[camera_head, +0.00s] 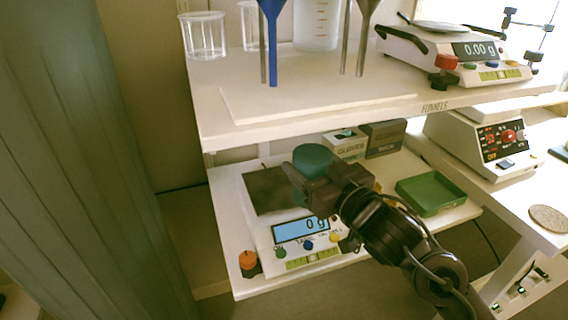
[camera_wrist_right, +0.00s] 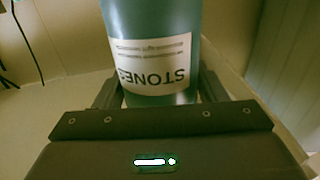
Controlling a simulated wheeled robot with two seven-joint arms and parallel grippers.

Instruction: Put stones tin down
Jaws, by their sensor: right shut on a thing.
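The stones tin (camera_head: 313,158) is a teal cylinder, held upright in my right gripper (camera_head: 318,186) over the right part of a scale on the lower shelf. In the right wrist view the tin (camera_wrist_right: 150,25) stands between the two fingers of my right gripper (camera_wrist_right: 160,92), its white label reading STONES upside down. The gripper is shut on it. The tin's base is hidden behind the gripper in the head view, so I cannot tell whether it touches anything. My left gripper is not in view.
The scale (camera_head: 272,189) has a dark plate and a display reading 0 g. Small boxes (camera_head: 384,137) stand behind the tin. A green tray (camera_head: 430,194) lies to the right. The upper shelf (camera_head: 330,108) with funnels and beakers overhangs the back.

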